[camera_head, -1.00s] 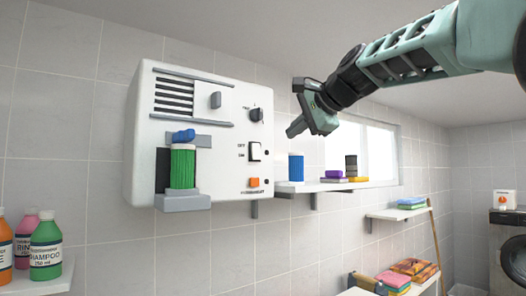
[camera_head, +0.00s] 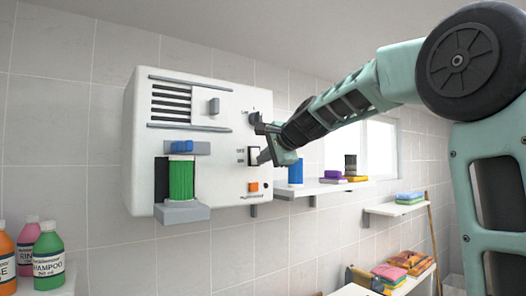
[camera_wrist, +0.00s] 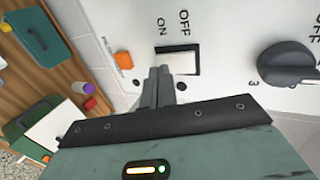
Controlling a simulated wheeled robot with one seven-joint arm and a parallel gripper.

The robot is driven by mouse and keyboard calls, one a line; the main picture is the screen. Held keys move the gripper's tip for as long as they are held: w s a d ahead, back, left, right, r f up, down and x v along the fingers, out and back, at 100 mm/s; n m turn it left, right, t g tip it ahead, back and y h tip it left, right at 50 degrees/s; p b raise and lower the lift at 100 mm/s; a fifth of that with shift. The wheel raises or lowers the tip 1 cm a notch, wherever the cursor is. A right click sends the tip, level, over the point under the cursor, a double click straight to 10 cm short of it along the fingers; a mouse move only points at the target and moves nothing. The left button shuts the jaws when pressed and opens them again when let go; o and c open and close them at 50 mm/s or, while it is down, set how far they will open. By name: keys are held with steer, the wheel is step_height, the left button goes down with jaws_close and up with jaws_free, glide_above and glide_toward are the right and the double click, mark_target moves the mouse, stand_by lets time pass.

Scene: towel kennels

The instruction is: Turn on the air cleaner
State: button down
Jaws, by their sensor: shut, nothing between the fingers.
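The air cleaner (camera_head: 225,125) is a white box on the tiled wall, with dark vent slots and a green cylinder (camera_head: 181,180) in its lower left bay. On its right side are a dark dial, a white rocker switch (camera_head: 253,155) marked OFF and ON, and an orange button (camera_head: 253,187). My gripper (camera_head: 264,158) is shut and empty, its tips at the switch. In the wrist view my fingertips (camera_wrist: 160,73) overlap the lower left part of the switch (camera_wrist: 184,63), near the ON label. Contact and the switch's position are hard to tell.
The dial (camera_wrist: 287,63) is close to my gripper in the wrist view. A shelf (camera_head: 320,189) with a blue cylinder (camera_head: 295,170) stands right of the air cleaner. Bottles (camera_head: 47,252) are at lower left. Open space lies below the air cleaner.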

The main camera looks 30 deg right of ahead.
steer(key=shift+w, duration=0.3)
steer(key=shift+f, duration=0.15)
steer(key=shift+w+f+b, duration=0.1)
steer(key=shift+f+b, duration=0.25)
steer(key=shift+b, duration=0.9)
steer(key=shift+w+r+t, duration=0.1)
steer(key=shift+r+t, duration=0.2)
steer(key=shift+r, duration=0.05)
steer(key=shift+r+p, duration=0.8)
steer(key=shift+r, duration=0.15)
steer(key=shift+f, duration=0.15)
